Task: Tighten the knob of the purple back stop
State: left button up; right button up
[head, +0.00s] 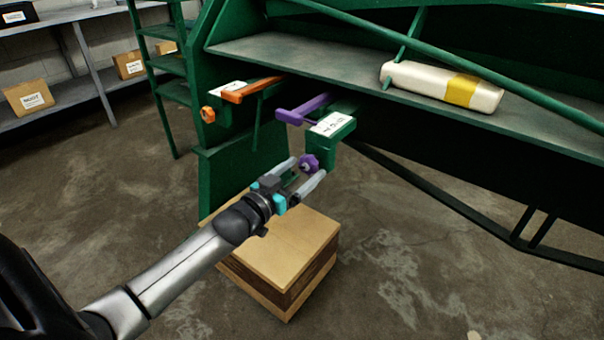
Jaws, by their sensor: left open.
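The purple back stop (300,110) is a T-shaped bar set into a green bracket (331,140) with a white label, on the front of the green machine. Its purple lobed knob (308,163) sits low on the bracket's near side. My left gripper (311,172) is open, with one finger on each side of the knob in the picture. Whether the fingers touch the knob cannot be told. My right gripper is not in view.
An orange back stop (250,90) with an orange knob (208,114) is to the left. A cream cylinder with a yellow band (441,86) lies on the machine's shelf (330,60). Bare floor lies right.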

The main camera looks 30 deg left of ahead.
pick_arm(q)
jog(key=shift+w, duration=0.15)
jog(key=c, duration=1.3)
jog(key=shift+c, duration=0.3)
